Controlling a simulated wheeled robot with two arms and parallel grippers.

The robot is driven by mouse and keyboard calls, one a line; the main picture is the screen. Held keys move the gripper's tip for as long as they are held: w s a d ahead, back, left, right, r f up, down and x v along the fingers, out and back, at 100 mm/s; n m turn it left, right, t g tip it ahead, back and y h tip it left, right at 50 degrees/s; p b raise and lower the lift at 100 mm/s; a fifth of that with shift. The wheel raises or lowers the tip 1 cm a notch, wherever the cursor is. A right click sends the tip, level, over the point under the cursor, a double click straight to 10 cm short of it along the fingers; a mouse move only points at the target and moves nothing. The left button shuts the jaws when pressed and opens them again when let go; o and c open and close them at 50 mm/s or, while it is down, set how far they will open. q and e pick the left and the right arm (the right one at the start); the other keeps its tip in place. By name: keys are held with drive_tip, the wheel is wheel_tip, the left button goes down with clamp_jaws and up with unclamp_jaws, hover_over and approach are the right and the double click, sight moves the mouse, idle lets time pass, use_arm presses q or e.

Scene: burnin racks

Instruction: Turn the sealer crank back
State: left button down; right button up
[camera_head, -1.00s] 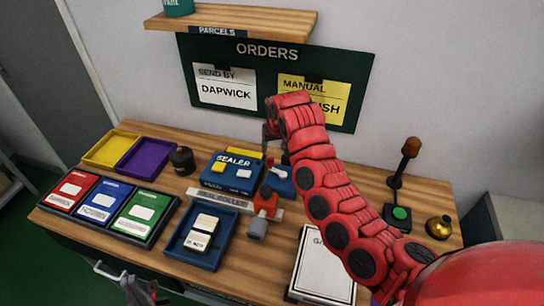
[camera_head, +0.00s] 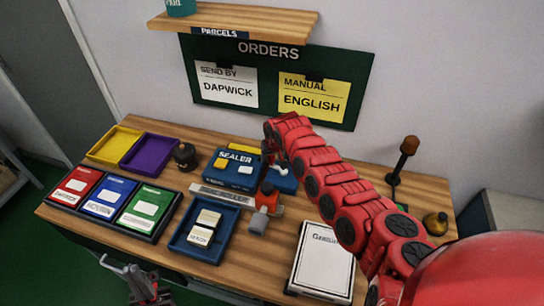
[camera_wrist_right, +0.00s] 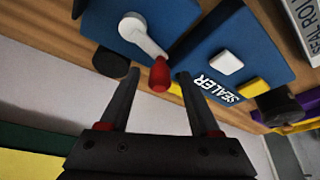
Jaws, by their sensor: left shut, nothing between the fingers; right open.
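The blue sealer (camera_head: 232,178) stands mid-table, with a yellow and a white button on top. In the right wrist view the sealer (camera_wrist_right: 245,50) shows its crank (camera_wrist_right: 145,36), a white arm on a round hub ending in a red knob (camera_wrist_right: 160,78). My right gripper (camera_wrist_right: 158,74) is open, with its fingertips on either side of the red knob; whether they touch it I cannot tell. In the head view my right gripper (camera_head: 270,154) is partly hidden by its own arm. My left gripper (camera_head: 118,266) is shut and empty by the table's front edge.
A blue tray (camera_head: 178,240) with small cards, a red-topped tool (camera_head: 267,200) and a white booklet (camera_head: 322,258) lie in front of the sealer. A dark round pot (camera_head: 185,156) stands to its left.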

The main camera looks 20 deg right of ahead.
clamp_jaws()
drive_tip(key=shift+s+a+r+n+y+p, duration=0.15)
drive_tip(key=shift+s+n+y+p, duration=0.15)
drive_tip(key=shift+n+p, duration=0.35)
drive_tip(key=shift+s+a+n+y, duration=0.2)
drive_tip(key=shift+n+y, duration=0.2)
drive_tip(key=shift+n, duration=0.55)
unclamp_jaws()
